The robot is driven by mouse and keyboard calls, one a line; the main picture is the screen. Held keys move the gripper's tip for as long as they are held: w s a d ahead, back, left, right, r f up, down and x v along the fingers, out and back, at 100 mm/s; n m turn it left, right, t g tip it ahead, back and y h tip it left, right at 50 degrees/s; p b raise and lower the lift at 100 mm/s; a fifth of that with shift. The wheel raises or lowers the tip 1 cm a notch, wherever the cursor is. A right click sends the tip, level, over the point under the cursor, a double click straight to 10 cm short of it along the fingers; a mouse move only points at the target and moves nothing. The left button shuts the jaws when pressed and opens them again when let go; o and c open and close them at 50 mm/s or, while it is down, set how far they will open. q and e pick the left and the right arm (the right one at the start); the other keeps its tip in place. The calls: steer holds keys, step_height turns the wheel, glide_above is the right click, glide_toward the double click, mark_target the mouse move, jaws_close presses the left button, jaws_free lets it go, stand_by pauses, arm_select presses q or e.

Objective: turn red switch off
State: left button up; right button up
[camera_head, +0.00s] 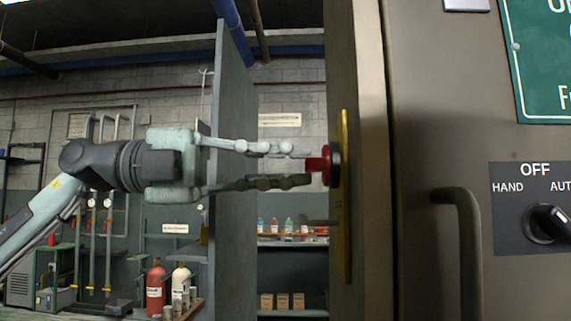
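The red switch (326,165) is a red rotary handle on a dark round base. It sits on a yellow plate (345,240) on the side of a cabinet and is seen from the side. My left gripper (308,166) reaches in level from the left. Its fingers are apart, one above and one below the switch's protruding red tab. The tips are at the tab, but I cannot tell whether they touch it. My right gripper is not in view.
A metal cabinet (445,110) with a dark handle (462,240) and a black HAND/OFF/AUTO selector knob (549,223) fills the right. A grey upright panel (233,180) stands just behind my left gripper. Red and white cylinders (156,288) and shelves are farther back.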

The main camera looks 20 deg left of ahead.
arm_select(q)
steer(key=shift+o, duration=1.2)
steer(key=shift+a, duration=0.1)
steer(key=b+v, duration=0.3)
steer(key=v, duration=0.6)
steer(key=shift+b, duration=0.35)
